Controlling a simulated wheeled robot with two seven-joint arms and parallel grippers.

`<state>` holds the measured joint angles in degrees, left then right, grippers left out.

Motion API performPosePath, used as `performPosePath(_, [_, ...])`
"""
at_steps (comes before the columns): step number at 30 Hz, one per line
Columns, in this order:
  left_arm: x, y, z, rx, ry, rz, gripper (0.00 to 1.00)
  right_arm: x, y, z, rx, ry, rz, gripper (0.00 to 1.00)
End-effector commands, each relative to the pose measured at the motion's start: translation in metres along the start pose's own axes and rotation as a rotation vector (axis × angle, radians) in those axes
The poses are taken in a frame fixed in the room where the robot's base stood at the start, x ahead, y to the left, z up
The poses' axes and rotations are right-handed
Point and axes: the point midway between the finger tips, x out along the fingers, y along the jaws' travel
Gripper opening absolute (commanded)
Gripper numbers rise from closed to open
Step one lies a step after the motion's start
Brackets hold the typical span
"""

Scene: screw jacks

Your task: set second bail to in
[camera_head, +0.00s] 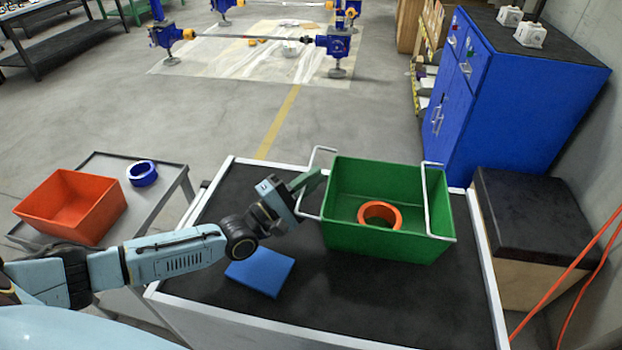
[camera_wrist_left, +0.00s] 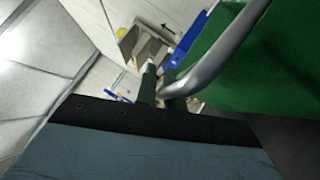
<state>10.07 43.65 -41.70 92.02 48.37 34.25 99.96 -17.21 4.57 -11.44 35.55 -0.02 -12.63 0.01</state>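A green bin (camera_head: 400,238) stands on the dark-topped table with an orange ring (camera_head: 379,214) in it. The bin has two pale wire bails. The right bail (camera_head: 427,205) lies across the top, over the bin's right part. The left bail (camera_head: 312,155) is swung out past the left wall. My left gripper (camera_head: 312,183) is at the middle of the left bail's bar and covers part of it. In the left wrist view the bail's bar (camera_wrist_left: 222,56) runs to the close-set fingertips; whether they clamp it is unclear. My right gripper is not in view.
A blue block (camera_head: 260,271) lies on the table below my left wrist. An orange bin (camera_head: 71,206) and a blue ring (camera_head: 142,174) are on a grey side table at left. A blue cabinet (camera_head: 500,100) stands behind at right.

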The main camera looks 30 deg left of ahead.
Motion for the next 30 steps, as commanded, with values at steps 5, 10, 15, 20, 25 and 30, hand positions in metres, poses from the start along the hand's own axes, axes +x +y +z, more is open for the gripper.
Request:
performPosePath(5, [0.000, 0.000, 0.000, 0.000, 0.000, 0.000, 0.00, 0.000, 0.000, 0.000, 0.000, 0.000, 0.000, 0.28])
performPosePath(10, [0.000, 0.001, 0.000, 0.004, 0.000, -0.005, 0.00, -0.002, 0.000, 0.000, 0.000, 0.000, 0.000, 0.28])
performPosePath(15, [0.001, 0.004, 0.002, 0.033, 0.000, -0.033, 0.00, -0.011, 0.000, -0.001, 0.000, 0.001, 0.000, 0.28])
performPosePath(20, [0.004, 0.009, 0.004, 0.096, -0.001, -0.094, 0.00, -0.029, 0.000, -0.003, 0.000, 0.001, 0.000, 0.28])
performPosePath(25, [0.008, 0.014, 0.008, 0.193, -0.001, -0.192, 0.00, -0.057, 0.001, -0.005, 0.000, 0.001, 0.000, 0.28])
performPosePath(30, [0.012, 0.019, 0.013, 0.307, -0.001, -0.304, 0.00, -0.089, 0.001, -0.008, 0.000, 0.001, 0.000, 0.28])
